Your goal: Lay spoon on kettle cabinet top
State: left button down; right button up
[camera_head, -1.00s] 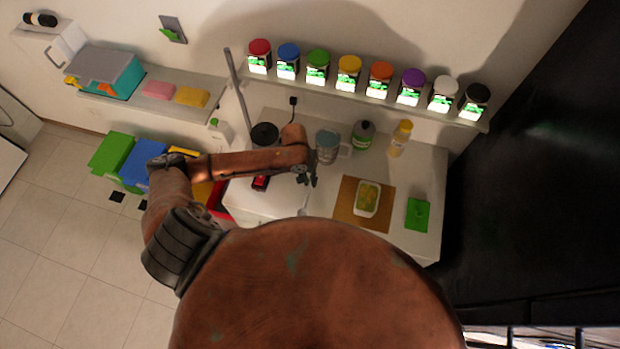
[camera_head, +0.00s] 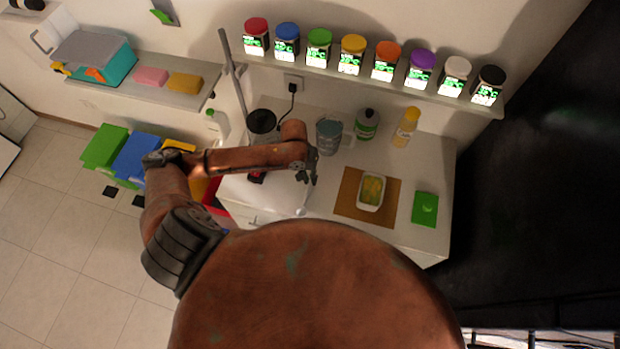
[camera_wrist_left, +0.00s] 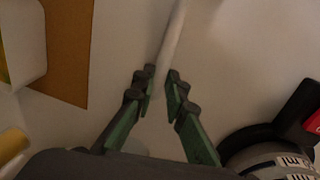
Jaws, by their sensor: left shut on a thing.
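My left gripper (camera_head: 308,177) is over the white cabinet top (camera_head: 325,215), left of the brown board. It is shut on the spoon (camera_head: 302,208), whose pale end sticks out below the fingers in the head view. In the left wrist view, the pale spoon handle (camera_wrist_left: 173,38) runs up and away from between the green-and-black fingers (camera_wrist_left: 160,88). I cannot tell whether the spoon touches the surface. A black and grey kettle-like object with a red part (camera_wrist_left: 262,147) stands at the lower right of the wrist view. My right gripper is not in view.
A brown board (camera_head: 350,204) with a white dish of yellow food (camera_head: 371,190) lies to the right, then a green item (camera_head: 425,208). A grey mug (camera_head: 328,136), green bottle (camera_head: 367,124) and yellow bottle (camera_head: 406,127) stand behind. A shelf of jars (camera_head: 350,55) hangs above.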

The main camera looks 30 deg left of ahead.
pick_arm(q)
jog(key=c, duration=1.9)
grip_release()
jog(key=r, duration=0.4)
jog(key=a+r, duration=0.1)
jog(key=r, duration=0.3)
jog(key=a+r, duration=0.1)
jog(key=r, duration=0.2)
jog(key=shift+s+r, duration=0.25)
jog(key=shift+r, duration=0.15)
